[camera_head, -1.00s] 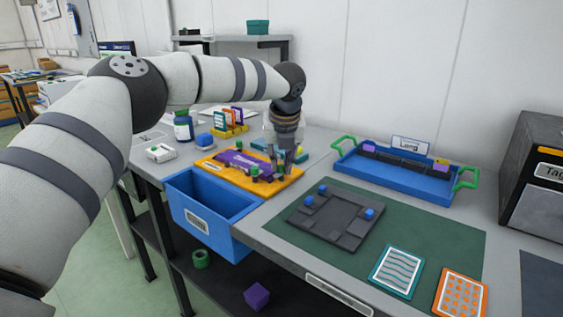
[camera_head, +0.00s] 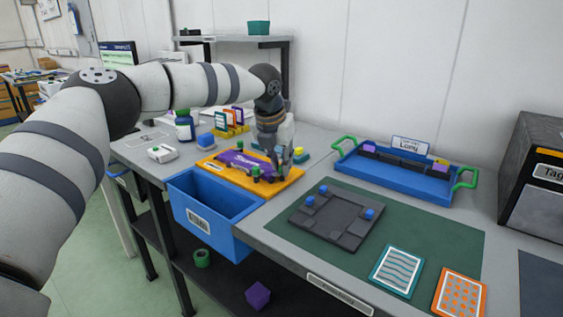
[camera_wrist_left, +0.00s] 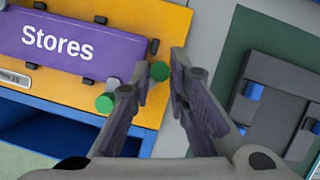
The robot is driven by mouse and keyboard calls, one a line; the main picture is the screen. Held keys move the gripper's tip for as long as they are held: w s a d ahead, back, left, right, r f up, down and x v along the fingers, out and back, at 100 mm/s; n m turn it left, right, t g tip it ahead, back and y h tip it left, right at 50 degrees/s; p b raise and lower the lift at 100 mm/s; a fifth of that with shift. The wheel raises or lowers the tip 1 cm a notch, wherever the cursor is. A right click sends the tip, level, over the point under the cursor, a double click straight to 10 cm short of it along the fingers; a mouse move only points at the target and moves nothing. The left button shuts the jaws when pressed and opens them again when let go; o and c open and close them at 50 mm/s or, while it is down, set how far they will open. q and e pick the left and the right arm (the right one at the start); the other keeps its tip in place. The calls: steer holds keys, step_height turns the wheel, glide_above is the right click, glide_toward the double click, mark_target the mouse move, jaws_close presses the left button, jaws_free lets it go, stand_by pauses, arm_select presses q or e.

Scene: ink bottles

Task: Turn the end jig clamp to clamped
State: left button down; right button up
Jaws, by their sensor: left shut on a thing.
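The orange jig board (camera_head: 286,187) lies on the bench with a purple "Stores" plate (camera_head: 238,160) on it; the plate also shows in the left wrist view (camera_wrist_left: 62,42). In that view the end jig clamp's green knob (camera_wrist_left: 160,71) sits between the fingertips of my left gripper (camera_wrist_left: 160,75), at the plate's right end. My left gripper (camera_head: 281,172) reaches down over the right end of the board and is shut on this clamp. Another green-knobbed clamp (camera_wrist_left: 105,103) stands at the plate's near edge, left of the fingers. My right gripper is not in view.
A blue bin (camera_head: 213,207) hangs at the bench front before the board. A dark grey fixture (camera_head: 337,217) with blue knobs lies on a green mat (camera_head: 430,238) to the right. A blue tray with green handles (camera_head: 395,179) stands behind it.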

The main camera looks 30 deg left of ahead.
arm_select(q)
steer(key=m, duration=0.1)
steer(key=m+h, duration=0.1)
steer(key=shift+a+f+m+b, duration=0.15)
steer(key=shift+f+m+b, duration=0.1)
steer(key=shift+m+b, duration=0.15)
steer(key=m+h+b, duration=0.1)
steer(key=m, duration=0.1)
steer(key=shift+f+m, duration=0.1)
steer(key=shift+m, duration=0.2)
steer(key=m+g+h+b, duration=0.1)
steer(key=m, duration=0.2)
steer(key=shift+a+b, duration=0.15)
steer(key=shift+b, duration=0.15)
steer(key=shift+w+r+m+g+h+b, duration=0.1)
steer(key=shift+m+g+h+b, duration=0.2)
steer(key=shift+m, duration=0.6)
steer(key=shift+r+m+g+h+b, duration=0.1)
steer(key=shift+m+h+b, duration=0.25)
steer(key=shift+m, duration=0.55)
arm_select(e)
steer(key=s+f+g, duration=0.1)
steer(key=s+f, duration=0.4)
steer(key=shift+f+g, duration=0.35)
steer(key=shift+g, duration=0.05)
arm_select(q)
steer(key=shift+a, duration=0.1)
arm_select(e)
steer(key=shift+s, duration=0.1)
